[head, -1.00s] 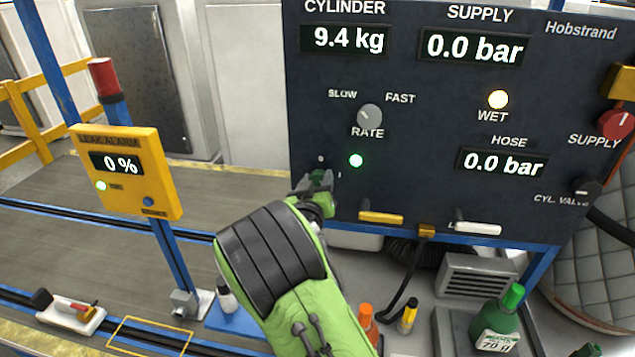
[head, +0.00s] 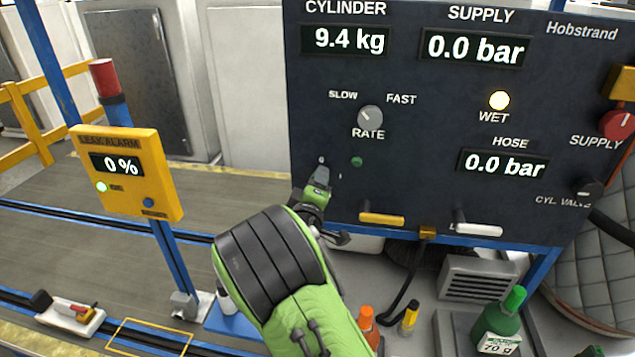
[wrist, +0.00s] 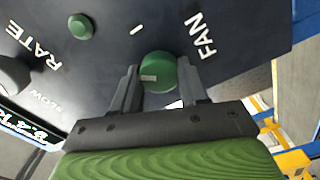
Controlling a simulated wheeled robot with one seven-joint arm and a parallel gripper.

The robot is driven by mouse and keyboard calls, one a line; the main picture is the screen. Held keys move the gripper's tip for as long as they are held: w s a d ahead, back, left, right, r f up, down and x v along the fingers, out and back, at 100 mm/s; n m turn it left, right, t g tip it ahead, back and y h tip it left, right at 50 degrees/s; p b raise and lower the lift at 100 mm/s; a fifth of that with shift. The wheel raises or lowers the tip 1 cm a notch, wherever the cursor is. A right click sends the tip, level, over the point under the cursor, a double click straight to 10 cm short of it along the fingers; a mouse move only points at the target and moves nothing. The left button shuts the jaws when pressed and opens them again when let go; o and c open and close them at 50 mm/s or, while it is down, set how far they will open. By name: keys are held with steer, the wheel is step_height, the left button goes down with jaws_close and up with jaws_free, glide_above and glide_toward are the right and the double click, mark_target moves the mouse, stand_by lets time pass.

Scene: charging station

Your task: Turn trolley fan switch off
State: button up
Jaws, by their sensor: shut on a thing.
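The fan switch (wrist: 158,72) is a round green knob with a pale mark. In the wrist view it sits between my gripper's two fingers, beside the "FAN" label. My gripper (wrist: 158,88) is shut on it. In the head view my gripper (head: 318,182) is at the lower left of the dark trolley panel (head: 420,130) and hides most of the switch. The small green lamp (head: 356,162) right of the gripper is dark; it also shows in the wrist view (wrist: 80,26).
The rate knob (head: 369,117) is above the gripper. Yellow (head: 381,219) and white (head: 478,229) handles sit along the panel's lower edge. The yellow leak alarm box (head: 125,172) stands on a blue post at left. Bottles stand below the panel.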

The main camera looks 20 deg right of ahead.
steer(key=shift+f+n+p, duration=0.15)
steer(key=shift+n+p, duration=1.2)
steer(key=shift+n, duration=2.35)
steer(key=o, duration=1.1)
steer(key=shift+c, duration=0.2)
